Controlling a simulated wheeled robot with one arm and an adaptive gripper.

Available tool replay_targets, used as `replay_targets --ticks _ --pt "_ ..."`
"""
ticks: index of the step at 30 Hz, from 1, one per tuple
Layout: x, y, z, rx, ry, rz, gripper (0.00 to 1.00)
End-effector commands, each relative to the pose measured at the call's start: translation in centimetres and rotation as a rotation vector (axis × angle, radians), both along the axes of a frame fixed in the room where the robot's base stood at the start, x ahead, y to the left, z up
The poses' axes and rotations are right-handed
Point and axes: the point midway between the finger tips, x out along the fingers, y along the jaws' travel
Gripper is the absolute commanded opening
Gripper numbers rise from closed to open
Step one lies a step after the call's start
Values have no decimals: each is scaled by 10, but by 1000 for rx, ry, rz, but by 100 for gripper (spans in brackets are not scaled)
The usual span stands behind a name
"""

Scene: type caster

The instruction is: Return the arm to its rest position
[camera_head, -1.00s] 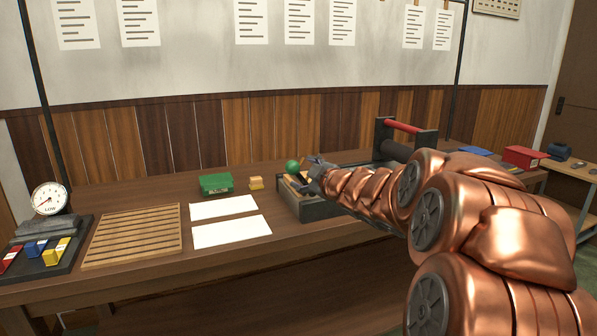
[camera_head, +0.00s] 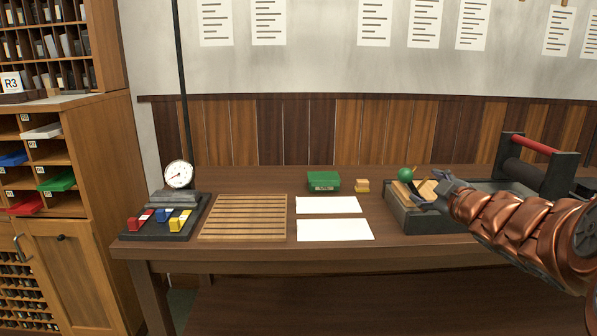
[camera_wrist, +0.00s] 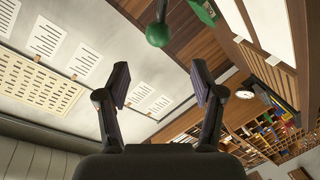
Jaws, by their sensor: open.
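My copper-coloured arm (camera_head: 520,215) reaches in from the right in the head view. My gripper (camera_head: 432,193) is at its end, over the grey tray at the right part of the bench. In the wrist view my gripper (camera_wrist: 160,85) is open, its two dark fingers wide apart with nothing between them. The wrist view is turned and looks past the fingers at the wall and papers. The green ball (camera_wrist: 158,35) shows beyond the fingers near the top, apart from them.
The bench (camera_head: 270,253) holds a grey tray (camera_head: 398,217), green box (camera_head: 323,181), slatted board (camera_head: 243,217), white sheets (camera_head: 335,230) and a dial gauge (camera_head: 179,174) beside coloured blocks. A press with a red handle (camera_head: 535,143) stands right. A wooden cabinet (camera_head: 105,170) stands left.

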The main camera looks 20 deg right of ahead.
Motion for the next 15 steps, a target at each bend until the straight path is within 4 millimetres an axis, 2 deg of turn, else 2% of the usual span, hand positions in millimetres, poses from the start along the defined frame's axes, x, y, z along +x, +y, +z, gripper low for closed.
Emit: replay_targets --ticks 4,8,11,15 --pt "2 2 -3 14 13 -21 67" --pt "3 4 -18 60 71 -103 67" --pt "-1 10 -39 117 144 -192 67" --pt "-19 24 -78 210 279 -316 67"
